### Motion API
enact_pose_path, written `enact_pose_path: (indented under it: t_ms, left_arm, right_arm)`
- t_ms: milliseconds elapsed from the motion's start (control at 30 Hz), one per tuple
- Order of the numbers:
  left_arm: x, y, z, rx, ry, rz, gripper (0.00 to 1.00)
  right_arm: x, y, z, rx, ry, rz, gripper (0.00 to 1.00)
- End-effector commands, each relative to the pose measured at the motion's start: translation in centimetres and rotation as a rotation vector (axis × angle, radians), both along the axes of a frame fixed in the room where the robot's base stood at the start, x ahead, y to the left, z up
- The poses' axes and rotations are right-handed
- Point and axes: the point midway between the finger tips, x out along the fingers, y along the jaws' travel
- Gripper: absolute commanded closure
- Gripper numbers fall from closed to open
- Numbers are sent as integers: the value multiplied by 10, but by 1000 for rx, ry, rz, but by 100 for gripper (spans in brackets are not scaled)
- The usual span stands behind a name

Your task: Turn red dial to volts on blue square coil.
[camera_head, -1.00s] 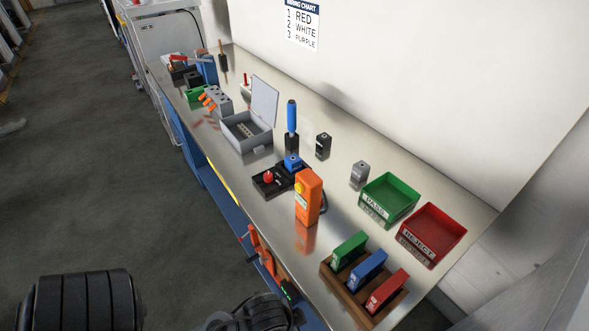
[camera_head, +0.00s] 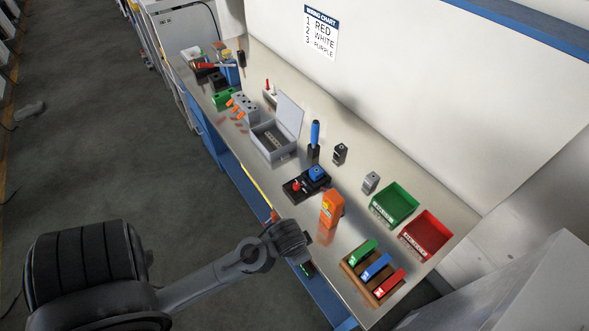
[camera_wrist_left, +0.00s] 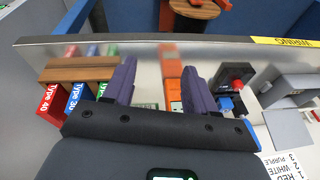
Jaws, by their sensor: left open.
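A red round knob (camera_head: 296,187), which looks like the red dial, sits on a black base (camera_head: 305,191) on the bench. The blue square coil (camera_head: 317,173) is on the same base, just right of the knob. In the left wrist view the red knob (camera_wrist_left: 237,84) and blue coil (camera_wrist_left: 225,103) show right of the fingers. An orange meter (camera_head: 332,207) stands in front of the base; it also shows between the fingers (camera_wrist_left: 173,91). My left gripper (camera_wrist_left: 160,80) is open and empty at the bench's front edge. The dial's markings are too small to read.
A wooden rack (camera_head: 350,274) with green, blue and red blocks is front right. Green (camera_head: 394,204) and red (camera_head: 427,235) trays stand behind it. A grey open box (camera_head: 273,146) and a blue-handled tool (camera_head: 315,135) stand beyond the base.

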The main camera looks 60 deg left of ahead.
Motion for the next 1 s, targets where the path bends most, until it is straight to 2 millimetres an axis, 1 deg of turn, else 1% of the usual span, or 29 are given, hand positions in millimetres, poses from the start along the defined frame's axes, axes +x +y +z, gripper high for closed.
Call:
enact_pose_path:
  t_ms: [33, 67, 100, 167, 200, 300, 400, 500, 633, 733, 833, 1000]
  left_arm:
    - [23, 31, 10, 28, 12, 59, 43]
    - [33, 48, 7, 39, 23, 95, 43]
    - [47, 70, 4, 49, 36, 145, 43]
    - [66, 105, 1, 54, 57, 226, 43]
    - [77, 128, 1, 51, 70, 280, 43]
    - [101, 177, 2, 17, 103, 413, 43]
    - [118, 213, 6, -41, 132, 521, 43]
    - [130, 235, 10, -103, 153, 596, 43]
    - [138, 249, 13, -168, 175, 656, 43]
    - [142, 253, 13, -197, 184, 677, 43]
    - [143, 255, 8, -209, 189, 685, 43]
    - [143, 255, -12, -210, 191, 686, 43]
  right_arm:
    - [0, -1, 17, -4, -2, 2, 57]
    - [0, -1, 18, -5, -3, 4, 57]
    - [0, -2, 18, -6, -4, 4, 57]
    - [0, -2, 17, -7, -4, 4, 57]
    - [1, -2, 15, -6, -2, 3, 57]
    - [0, -1, 12, -5, 2, 2, 57]
    - [-1, -1, 12, -3, 5, 1, 57]
    - [-1, 0, 12, -1, 4, 0, 57]
    - [0, 1, 13, 3, 4, -2, 57]
    - [0, 1, 13, 5, 3, -4, 57]
    - [0, 2, 13, 6, 2, -4, 57]
    - [0, 2, 14, 7, 2, -4, 57]
